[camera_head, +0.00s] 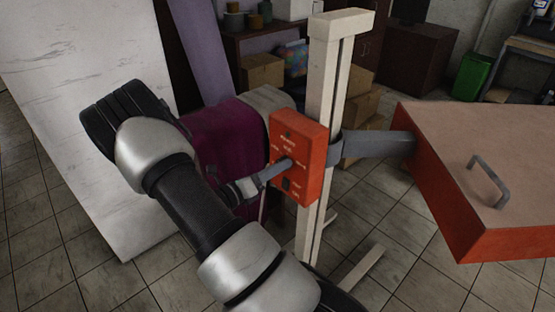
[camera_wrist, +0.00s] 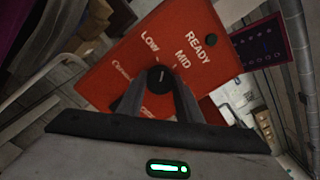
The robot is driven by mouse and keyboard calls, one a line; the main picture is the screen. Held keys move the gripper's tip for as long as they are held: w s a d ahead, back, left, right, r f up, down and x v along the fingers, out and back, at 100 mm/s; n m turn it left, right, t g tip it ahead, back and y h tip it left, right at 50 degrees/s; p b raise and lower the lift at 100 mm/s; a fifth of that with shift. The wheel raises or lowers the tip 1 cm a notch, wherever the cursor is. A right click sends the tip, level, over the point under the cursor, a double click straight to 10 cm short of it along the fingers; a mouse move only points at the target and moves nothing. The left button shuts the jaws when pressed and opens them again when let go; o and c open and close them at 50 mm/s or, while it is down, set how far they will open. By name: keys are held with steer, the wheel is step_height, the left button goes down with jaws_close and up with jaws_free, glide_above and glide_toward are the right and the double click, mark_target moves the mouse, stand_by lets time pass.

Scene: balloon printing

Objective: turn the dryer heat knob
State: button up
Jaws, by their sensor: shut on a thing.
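The orange-red dryer control box (camera_head: 311,145) is mounted on a pale upright post. It fills the middle of the wrist view (camera_wrist: 115,72), tilted in the picture. The black heat knob (camera_wrist: 158,75) sits on its face, with the words LOW, MID and READY around it. My gripper (camera_wrist: 158,92) is shut on the knob, with one finger on each side. In the head view my gripper (camera_head: 287,166) reaches the box face from the left. The fingers hide the knob there and cover part of the lower lettering.
A large orange dryer head (camera_head: 475,175) with a grey handle extends right from the post (camera_head: 322,90). A white panel (camera_head: 85,110) stands at left behind my arm. Cardboard boxes (camera_head: 358,107) and shelving lie behind. Tiled floor is open in front.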

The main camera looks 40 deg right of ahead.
steer(key=shift+n+p, duration=1.3)
steer(key=shift+n, duration=0.7)
steer(key=o, duration=1)
steer(key=shift+o, duration=0.2)
steer(key=s+a+b, duration=0.1)
steer(key=a, duration=1.6)
steer(key=shift+s+a+b, duration=0.2)
steer(key=shift+b, duration=0.1)
steer(key=shift+r, duration=0.1)
